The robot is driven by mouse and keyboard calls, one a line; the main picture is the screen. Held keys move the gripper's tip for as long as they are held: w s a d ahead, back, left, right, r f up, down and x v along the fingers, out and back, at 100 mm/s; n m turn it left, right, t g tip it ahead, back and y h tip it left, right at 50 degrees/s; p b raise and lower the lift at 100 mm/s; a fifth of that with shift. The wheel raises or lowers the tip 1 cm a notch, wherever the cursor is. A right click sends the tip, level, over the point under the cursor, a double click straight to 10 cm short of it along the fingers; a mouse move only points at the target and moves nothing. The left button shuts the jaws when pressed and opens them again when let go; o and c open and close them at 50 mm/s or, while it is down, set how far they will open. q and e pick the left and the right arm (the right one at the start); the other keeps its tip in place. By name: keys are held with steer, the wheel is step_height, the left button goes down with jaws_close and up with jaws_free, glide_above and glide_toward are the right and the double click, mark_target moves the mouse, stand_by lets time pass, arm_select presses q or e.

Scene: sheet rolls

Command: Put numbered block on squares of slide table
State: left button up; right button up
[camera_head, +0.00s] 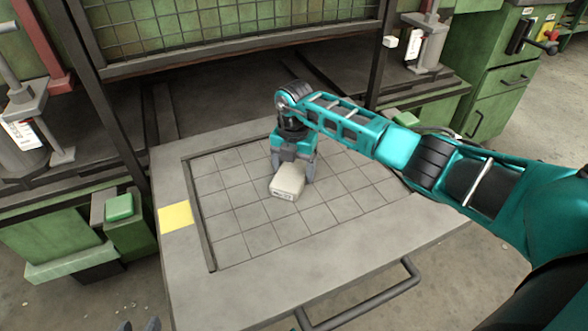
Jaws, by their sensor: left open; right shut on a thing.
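The slide table (290,278) has a grid of squares (235,220) bounded by dark rails. A pale beige block (288,181) with small dark marks on its front face, too small to read, is at the middle of the grid. My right gripper (293,168) points down and is shut on this block, with a finger on each side. I cannot tell whether the block touches the table. My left gripper (139,326) shows only its grey fingertips at the bottom edge, apart and empty, left of the table front.
A yellow square (175,217) marks the table's left side. A dark handle (365,301) sticks out at the front. A machine with a mesh guard (230,28) stands behind. Squares around the block are free. A green cabinet (495,85) stands at the back right.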

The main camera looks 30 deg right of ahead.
steer(key=shift+r, duration=0.1)
steer(key=o, duration=0.9)
steer(key=shift+f, duration=0.2)
steer(key=o, duration=0.4)
